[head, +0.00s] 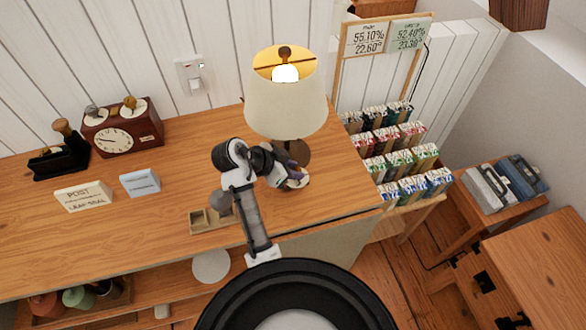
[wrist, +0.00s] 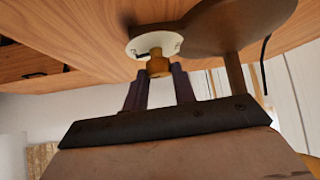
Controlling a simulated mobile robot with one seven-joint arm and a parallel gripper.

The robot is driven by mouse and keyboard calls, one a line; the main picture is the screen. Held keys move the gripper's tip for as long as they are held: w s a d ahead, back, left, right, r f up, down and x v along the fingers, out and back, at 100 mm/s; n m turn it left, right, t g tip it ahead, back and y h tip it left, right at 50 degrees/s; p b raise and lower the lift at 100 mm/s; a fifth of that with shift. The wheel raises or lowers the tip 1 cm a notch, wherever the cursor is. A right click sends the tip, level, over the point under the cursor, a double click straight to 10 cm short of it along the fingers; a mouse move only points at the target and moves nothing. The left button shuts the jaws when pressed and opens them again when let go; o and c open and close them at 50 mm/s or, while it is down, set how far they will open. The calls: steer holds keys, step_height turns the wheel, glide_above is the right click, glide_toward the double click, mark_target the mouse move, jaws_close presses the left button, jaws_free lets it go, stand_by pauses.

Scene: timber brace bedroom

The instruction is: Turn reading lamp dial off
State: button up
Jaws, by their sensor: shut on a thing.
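The reading lamp (head: 286,108) stands near the right end of the wooden counter, with a cream shade and a bright bulb (head: 285,73). In the wrist view, its dark round base (wrist: 238,15) and stem (wrist: 234,75) are beside a pale dial plate (wrist: 140,42) with small marks. A brass dial knob (wrist: 158,66) stands out from the plate. My gripper (wrist: 159,84) has its two fingers on either side of the knob, shut on it. In the head view, my gripper (head: 297,179) is low beside the lamp base, and the dial is hidden behind it.
A small wooden tray (head: 212,220) lies left of my arm. Two small signs (head: 140,182) and a clock box (head: 124,130) stand further left. A rack of colourful packets (head: 395,150) is right of the counter. A switch (head: 193,75) is on the wall.

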steer(key=shift+w+m+g+h, duration=0.15)
steer(key=shift+m+g+h, duration=0.15)
steer(key=shift+m+g, duration=0.55)
steer(key=shift+m, duration=0.25)
steer(key=o, duration=1)
steer(key=shift+v, duration=0.85)
steer(key=shift+a+r, duration=0.35)
steer(key=shift+a, duration=0.1)
steer(key=shift+s+b+v, duration=0.1)
steer(key=shift+b+v, duration=0.15)
steer(key=shift+v, duration=2.5)
steer(key=shift+s+b+v, duration=0.15)
steer(key=shift+b+v, duration=0.1)
steer(key=shift+v, duration=2.5)
